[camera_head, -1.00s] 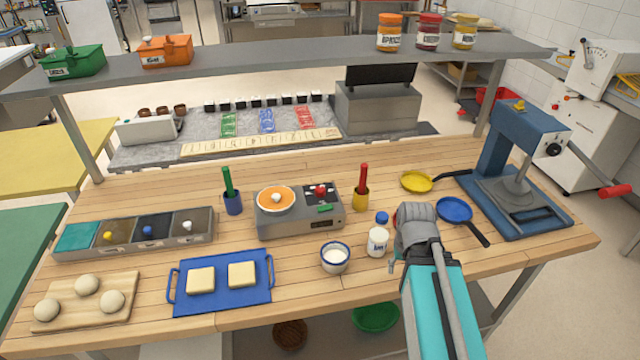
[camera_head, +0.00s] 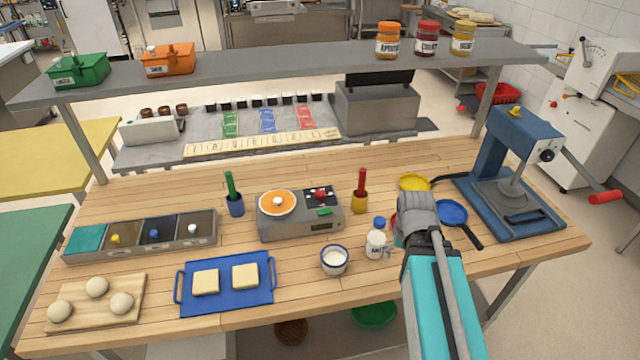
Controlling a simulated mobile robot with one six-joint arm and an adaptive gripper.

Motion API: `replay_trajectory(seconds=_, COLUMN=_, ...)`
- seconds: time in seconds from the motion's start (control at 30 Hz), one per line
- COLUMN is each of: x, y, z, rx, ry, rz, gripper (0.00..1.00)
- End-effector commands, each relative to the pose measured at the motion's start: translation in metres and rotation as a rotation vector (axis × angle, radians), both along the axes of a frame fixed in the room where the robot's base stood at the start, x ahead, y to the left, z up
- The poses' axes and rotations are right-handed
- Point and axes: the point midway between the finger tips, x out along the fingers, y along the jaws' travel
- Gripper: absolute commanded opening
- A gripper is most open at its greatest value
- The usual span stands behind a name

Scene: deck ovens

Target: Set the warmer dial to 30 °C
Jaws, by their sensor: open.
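The warmer (camera_head: 300,212) is a grey box near the middle of the wooden bench, with a round orange-topped plate on its left. A red knob (camera_head: 320,194), which looks like the dial, sits on a dark panel at its upper right. A green button and a small dark display are below it. The scale marks and the dial's setting are too small to read. My gripper (camera_head: 414,208) is to the right of the warmer, beyond the milk bottle, and apart from the dial. Its fingers are mostly hidden by my arm; nothing shows held in it.
A white bottle (camera_head: 376,240) with a blue cap and a cup of white liquid (camera_head: 334,260) stand right of the warmer's front. A blue pan (camera_head: 452,213) and blue press (camera_head: 510,180) are farther right.

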Motion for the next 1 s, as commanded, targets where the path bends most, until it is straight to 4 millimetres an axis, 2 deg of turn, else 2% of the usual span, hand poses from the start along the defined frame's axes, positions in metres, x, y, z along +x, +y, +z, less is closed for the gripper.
replay_trajectory(seconds=0.03, x=0.003, y=0.000, z=0.021, rx=0.000, ry=-0.004, rz=-0.001, gripper=0.85)
replay_trajectory(seconds=0.2, x=0.012, y=0.002, z=0.055, rx=0.001, ry=-0.018, rz=-0.011, gripper=0.85)
replay_trajectory(seconds=0.57, x=0.044, y=0.015, z=0.104, rx=0.007, ry=-0.035, rz=-0.088, gripper=0.85)
replay_trajectory(seconds=0.7, x=0.073, y=0.033, z=0.119, rx=0.012, ry=-0.038, rz=-0.169, gripper=0.85)
replay_trajectory(seconds=0.87, x=0.108, y=0.059, z=0.123, rx=0.021, ry=-0.034, rz=-0.294, gripper=0.85)
replay_trajectory(seconds=1.0, x=0.141, y=0.089, z=0.123, rx=0.028, ry=-0.027, rz=-0.419, gripper=0.85)
